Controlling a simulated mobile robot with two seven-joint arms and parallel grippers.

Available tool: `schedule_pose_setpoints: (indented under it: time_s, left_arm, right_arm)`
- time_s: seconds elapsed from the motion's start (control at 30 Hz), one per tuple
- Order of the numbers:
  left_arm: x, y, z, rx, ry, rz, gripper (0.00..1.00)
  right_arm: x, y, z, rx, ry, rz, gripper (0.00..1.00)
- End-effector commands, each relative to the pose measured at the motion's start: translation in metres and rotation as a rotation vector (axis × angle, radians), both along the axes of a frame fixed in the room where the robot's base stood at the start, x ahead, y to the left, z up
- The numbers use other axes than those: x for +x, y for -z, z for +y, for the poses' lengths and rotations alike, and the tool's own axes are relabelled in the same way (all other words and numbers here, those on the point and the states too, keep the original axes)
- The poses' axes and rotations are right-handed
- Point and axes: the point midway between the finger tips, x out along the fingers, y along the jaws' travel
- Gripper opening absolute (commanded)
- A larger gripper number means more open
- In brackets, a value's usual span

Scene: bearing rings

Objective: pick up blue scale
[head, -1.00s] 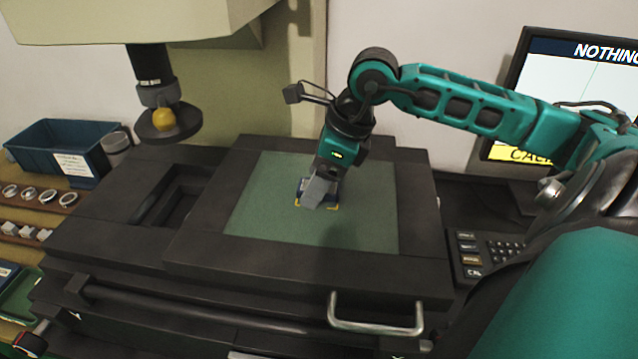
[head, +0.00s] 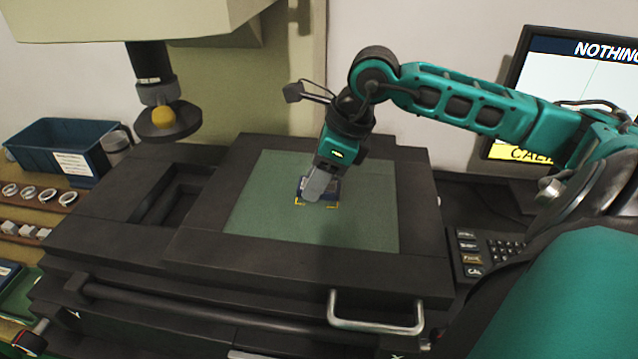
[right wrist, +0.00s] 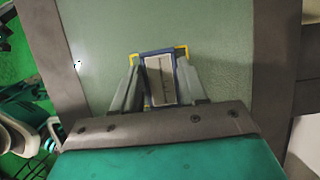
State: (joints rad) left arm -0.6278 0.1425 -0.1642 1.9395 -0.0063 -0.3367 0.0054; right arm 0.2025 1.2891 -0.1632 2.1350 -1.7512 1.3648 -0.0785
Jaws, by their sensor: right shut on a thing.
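The blue scale (right wrist: 157,78) is a small flat block with a blue edge and a pale ruled face, seen in the right wrist view. In the head view the blue scale (head: 332,187) is mostly hidden behind my right gripper (head: 318,196), with a dark blue part showing. My right gripper, also in the right wrist view (right wrist: 160,85), is shut on the scale, one finger on each side. The scale is at the yellow corner marks (head: 318,205) on the green mat (head: 270,200); I cannot tell whether it touches the mat. My left gripper is not in view.
A blue bin (head: 60,150) and several metal rings (head: 40,194) stand at far left. A monitor (head: 585,90) and a keypad (head: 485,250) are at right. The mat around the scale is clear.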

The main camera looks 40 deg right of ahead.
Motion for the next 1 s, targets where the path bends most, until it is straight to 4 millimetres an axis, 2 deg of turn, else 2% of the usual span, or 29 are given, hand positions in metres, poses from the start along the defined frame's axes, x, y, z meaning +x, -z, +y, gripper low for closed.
schedule_pose_setpoints:
  time_s: [0.03, 0.17, 0.43, 0.53, 0.67, 1.0]
  left_arm:
    - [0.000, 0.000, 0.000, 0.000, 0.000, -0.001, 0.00]
    - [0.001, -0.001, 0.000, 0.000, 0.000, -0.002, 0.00]
    - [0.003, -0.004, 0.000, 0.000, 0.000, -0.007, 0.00]
    - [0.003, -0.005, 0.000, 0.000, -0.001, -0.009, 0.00]
    - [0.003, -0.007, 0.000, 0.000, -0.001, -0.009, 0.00]
    - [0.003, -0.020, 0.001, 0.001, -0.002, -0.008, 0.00]
  right_arm:
    - [0.000, 0.000, 0.000, 0.000, 0.000, 0.000, 0.18]
    - [0.000, 0.000, 0.000, 0.000, 0.000, 0.000, 0.05]
    - [0.000, -0.002, 0.000, 0.000, 0.000, 0.000, 0.05]
    - [0.001, -0.008, 0.000, 0.000, 0.000, -0.004, 0.05]
    - [0.001, -0.027, 0.000, 0.000, 0.000, -0.007, 0.05]
    - [0.001, -0.095, 0.000, 0.000, 0.000, -0.007, 0.05]
